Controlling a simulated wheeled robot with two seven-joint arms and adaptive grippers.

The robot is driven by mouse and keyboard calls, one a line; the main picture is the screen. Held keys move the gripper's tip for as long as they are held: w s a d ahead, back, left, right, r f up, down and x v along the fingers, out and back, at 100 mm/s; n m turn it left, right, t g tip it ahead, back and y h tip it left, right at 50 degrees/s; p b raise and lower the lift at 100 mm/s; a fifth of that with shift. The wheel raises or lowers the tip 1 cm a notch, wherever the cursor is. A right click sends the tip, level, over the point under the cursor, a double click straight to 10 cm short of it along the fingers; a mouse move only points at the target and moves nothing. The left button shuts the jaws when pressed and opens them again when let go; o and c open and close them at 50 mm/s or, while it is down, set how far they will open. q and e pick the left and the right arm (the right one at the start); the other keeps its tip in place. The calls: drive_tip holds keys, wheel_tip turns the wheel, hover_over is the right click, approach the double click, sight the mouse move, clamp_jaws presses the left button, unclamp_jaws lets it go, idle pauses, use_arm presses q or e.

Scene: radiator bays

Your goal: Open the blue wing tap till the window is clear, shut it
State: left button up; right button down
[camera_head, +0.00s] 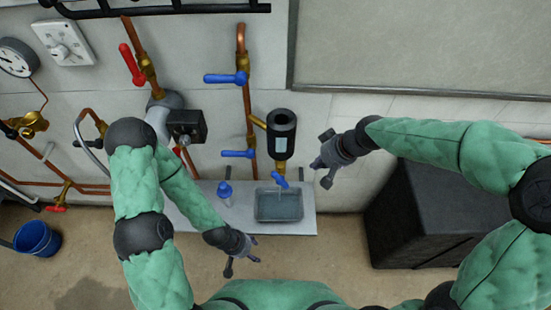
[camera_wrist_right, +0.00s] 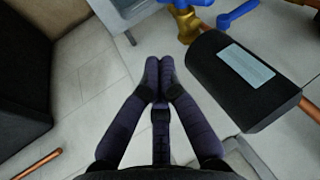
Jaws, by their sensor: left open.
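The blue wing tap (camera_head: 280,180) sits on a brass outlet under a black cylinder (camera_head: 282,128) in the head view. My right gripper (camera_head: 322,160) is just right of the cylinder and tap, apart from both. Its fingers (camera_wrist_right: 159,65) meet with nothing between them. My left gripper (camera_head: 243,262) is open and empty, in front of the shelf.
Blue lever valves (camera_head: 226,78) and (camera_head: 238,154) sit on the copper pipe left of the cylinder. A black box (camera_head: 420,215) stands at right.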

wheel_tip(320, 180, up, 2)
drive_tip(key=r, duration=0.1)
drive_tip(key=b, duration=0.3)
approach(281, 176)
wheel_tip(281, 176, down, 4)
drive_tip(key=w+d, duration=0.2)
drive_tip(key=w, duration=0.1)
drive_tip(key=a, duration=0.2)
drive_tip(key=s+a+f, duration=0.1)
drive_tip(key=shift+s+a+b, duration=0.1)
drive_tip(key=shift+a+b, duration=0.25)
drive_tip(key=shift+b, duration=0.05)
drive_tip(key=shift+a+r+n+h+p, duration=0.15)
drive_tip(key=shift+a+n+h+p, duration=0.2)
drive_tip(key=shift+h+p, duration=0.2)
